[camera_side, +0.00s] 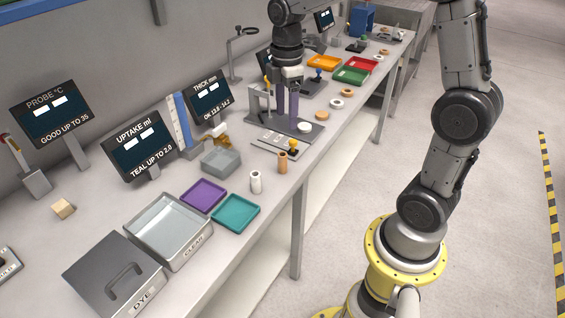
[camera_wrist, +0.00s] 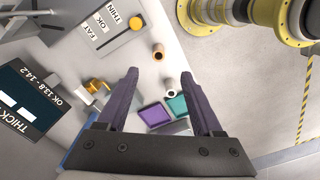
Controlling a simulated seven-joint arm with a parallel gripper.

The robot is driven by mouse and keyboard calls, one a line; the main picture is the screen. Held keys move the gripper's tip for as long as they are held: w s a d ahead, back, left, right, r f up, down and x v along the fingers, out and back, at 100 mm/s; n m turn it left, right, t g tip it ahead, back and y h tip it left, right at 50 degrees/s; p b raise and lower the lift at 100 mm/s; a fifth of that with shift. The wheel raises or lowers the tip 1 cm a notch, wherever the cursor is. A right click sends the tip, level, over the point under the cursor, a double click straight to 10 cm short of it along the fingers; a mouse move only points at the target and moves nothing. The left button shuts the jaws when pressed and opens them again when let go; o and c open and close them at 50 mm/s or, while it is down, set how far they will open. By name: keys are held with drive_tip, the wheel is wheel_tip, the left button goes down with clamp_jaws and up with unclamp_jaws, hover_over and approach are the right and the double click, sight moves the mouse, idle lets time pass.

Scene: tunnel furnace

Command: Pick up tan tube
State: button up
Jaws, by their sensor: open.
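The tan tube (camera_side: 283,162) stands upright on the bench near its front edge, just right of a white tube (camera_side: 256,182). In the wrist view the tan tube (camera_wrist: 158,52) is seen from above with its dark open top, above the white tube (camera_wrist: 170,83). My gripper (camera_side: 288,118) is open and empty, fingers pointing down, above the bench farther back than the tan tube. In the wrist view its two purple fingers (camera_wrist: 165,82) stand wide apart at the lower middle. The tan tube is not between them at bench level.
A gauge plate with a yellow knob (camera_side: 293,147) lies beside the tan tube. A purple tray (camera_side: 204,194) and teal tray (camera_side: 236,212) lie at the front left. A grey stand (camera_side: 262,102) and the THICK mm display (camera_side: 209,97) are close to my gripper.

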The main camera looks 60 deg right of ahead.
hover_over(283, 156)
drive_tip(key=s, duration=0.1)
wheel_tip(283, 156, down, 8)
drive_tip(key=shift+a+f, duration=0.1)
drive_tip(key=shift+f, duration=0.05)
drive_tip(key=shift+w+a+f, duration=0.15)
drive_tip(key=shift+f, duration=1.2)
drive_tip(key=shift+w+a+f, duration=0.15)
drive_tip(key=shift+f, duration=1.15)
clamp_jaws()
